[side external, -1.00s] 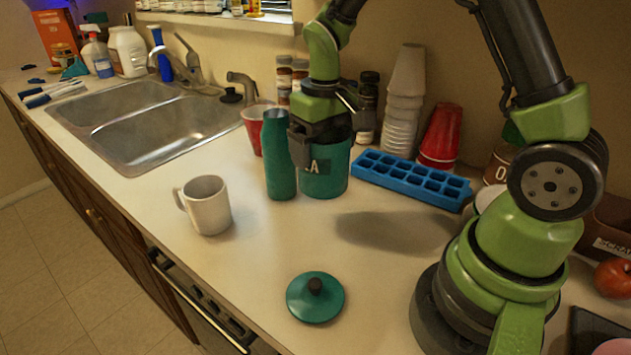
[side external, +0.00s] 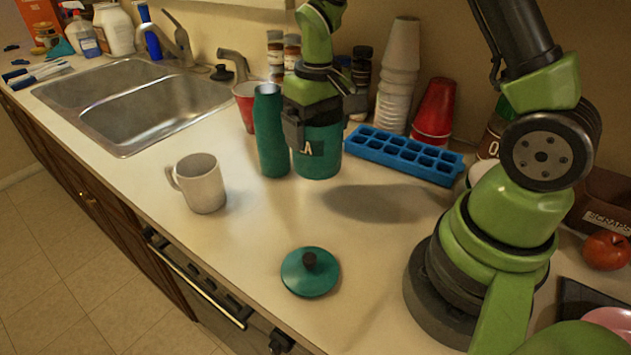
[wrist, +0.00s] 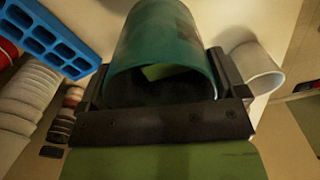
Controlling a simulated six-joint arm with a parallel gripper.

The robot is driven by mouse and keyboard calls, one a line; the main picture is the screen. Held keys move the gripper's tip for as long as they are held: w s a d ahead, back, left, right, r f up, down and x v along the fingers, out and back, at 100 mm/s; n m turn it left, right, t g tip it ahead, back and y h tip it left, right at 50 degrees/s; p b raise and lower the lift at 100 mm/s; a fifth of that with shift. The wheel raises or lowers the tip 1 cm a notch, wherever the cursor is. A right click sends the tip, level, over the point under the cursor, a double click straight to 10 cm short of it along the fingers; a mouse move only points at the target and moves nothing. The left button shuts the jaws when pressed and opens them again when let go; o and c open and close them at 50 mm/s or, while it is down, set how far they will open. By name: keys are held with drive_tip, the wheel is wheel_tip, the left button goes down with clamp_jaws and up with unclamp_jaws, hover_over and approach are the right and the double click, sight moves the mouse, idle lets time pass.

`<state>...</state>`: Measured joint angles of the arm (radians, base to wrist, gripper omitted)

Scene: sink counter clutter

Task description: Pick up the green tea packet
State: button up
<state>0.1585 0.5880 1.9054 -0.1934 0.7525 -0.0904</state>
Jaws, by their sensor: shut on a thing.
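A teal canister (side external: 318,158) with a dark label ending in "A" stands upright on the counter without its lid. My gripper (side external: 318,120) is at its upper part, its fingers on opposite sides of the wall, shut on the canister. In the wrist view, the canister (wrist: 150,40) lies between the fingers, its open mouth facing the camera. A small light-green piece, seemingly the green tea packet (wrist: 163,71), shows inside the dark opening. Most of it is hidden. A teal lid with a dark knob (side external: 310,276) lies on the counter in front.
A tall teal vessel (side external: 269,140) stands close left of the canister. A white mug (side external: 203,185) is farther left, a blue ice tray (side external: 400,155) to the right. Stacked cups (side external: 399,75) and a red cup (side external: 435,110) stand behind. The counter around the lid is clear.

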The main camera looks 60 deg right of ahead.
sight(317, 165)
wheel_tip(317, 165, down, 8)
drive_tip(key=shift+r, duration=0.1)
idle(0.4)
drive_tip(key=o, duration=0.8)
drive_tip(key=shift+f, duration=0.2)
wheel_tip(317, 165, up, 12)
drive_tip(key=shift+r, duration=0.1)
drive_tip(key=s+a+r+t, duration=0.2)
drive_tip(key=s+r, duration=0.2)
drive_tip(key=s, duration=0.1)
drive_tip(key=s+a+r+t+y, duration=0.1)
drive_tip(key=s+a+r+t, duration=0.1)
drive_tip(key=s+r, duration=0.3)
drive_tip(key=s+a+r+m+t+y, duration=0.1)
drive_tip(key=s+a+r+t, duration=0.2)
drive_tip(key=s+r, duration=0.1)
drive_tip(key=shift+s+a+r, duration=0.1)
drive_tip(key=shift+s+a, duration=0.05)
drive_tip(key=shift+s, duration=0.3)
drive_tip(key=shift+s+a+r, duration=0.1)
drive_tip(key=shift+s+a, duration=0.05)
drive_tip(key=shift+s, duration=0.3)
